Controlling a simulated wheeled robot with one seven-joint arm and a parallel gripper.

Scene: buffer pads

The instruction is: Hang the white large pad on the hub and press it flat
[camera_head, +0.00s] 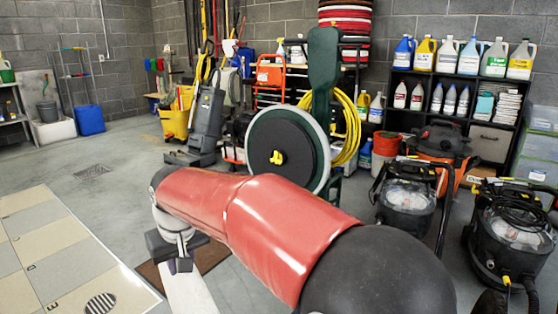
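The hub (277,157) is a small yellow piece at the middle of a large upright dark disc (270,135). The disc is on a green floor machine (322,75) and faces me. A pale whitish ring (323,140) shows around the disc's edge; I cannot tell whether it is a pad or part of the machine. No separate large white pad can be clearly made out. My gripper (179,266) points down at the lower left, well apart from the disc. Its fingers are small and partly hidden, so its opening cannot be told.
A white narrow surface (190,295) and a brown mat (207,254) lie below my gripper. Red and white round pads (345,18) are stacked at the back. Black vacuums (405,200) stand at the right. A yellow bucket (175,120) stands at the back left. Floor at left is open.

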